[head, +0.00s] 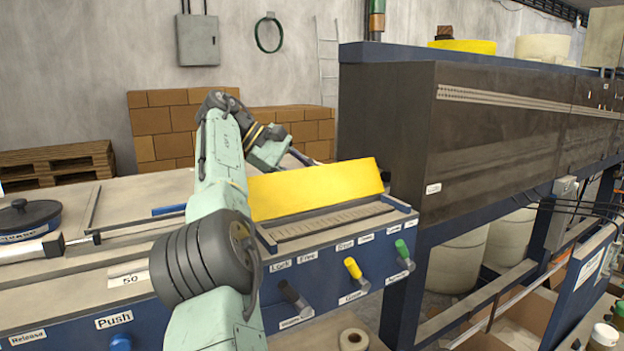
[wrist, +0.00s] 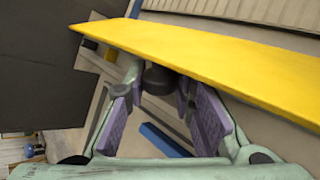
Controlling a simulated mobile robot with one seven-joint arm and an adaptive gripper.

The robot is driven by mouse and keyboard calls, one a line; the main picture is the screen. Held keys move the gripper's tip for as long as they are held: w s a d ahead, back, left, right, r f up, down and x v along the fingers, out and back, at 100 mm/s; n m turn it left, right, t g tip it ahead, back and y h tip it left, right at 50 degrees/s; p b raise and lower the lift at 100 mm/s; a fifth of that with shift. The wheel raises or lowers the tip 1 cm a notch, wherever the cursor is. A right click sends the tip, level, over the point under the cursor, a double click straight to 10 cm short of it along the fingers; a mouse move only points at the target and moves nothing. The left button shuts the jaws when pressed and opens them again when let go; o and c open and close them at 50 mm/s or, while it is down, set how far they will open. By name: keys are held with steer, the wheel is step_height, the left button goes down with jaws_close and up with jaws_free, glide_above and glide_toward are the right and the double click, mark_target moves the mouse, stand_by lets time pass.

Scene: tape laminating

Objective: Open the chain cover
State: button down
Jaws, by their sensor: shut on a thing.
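The yellow chain cover (head: 315,188) stands raised and tilted on the blue-sided machine in the head view, with a ribbed strip (head: 330,222) exposed in front of it. In the wrist view the cover (wrist: 215,65) crosses the upper part as a slanted yellow panel. My gripper (wrist: 158,84) has its purple-padded fingers on either side of a dark round knob (wrist: 158,78) at the cover's edge and is shut on it. In the head view my arm reaches over the machine, and the fingers are hidden behind the cover.
Black, yellow and green levers (head: 353,268) stick out of the machine's front. A large dark cabinet (head: 480,140) stands close to the cover's right. A blue bar (wrist: 163,140) lies below my fingers. A black-lidded round thing (head: 27,218) sits at the left.

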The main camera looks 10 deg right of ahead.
steer(key=c, duration=1.4)
jaws_free()
steer(key=shift+o, duration=0.2)
steer(key=shift+b, duration=0.55)
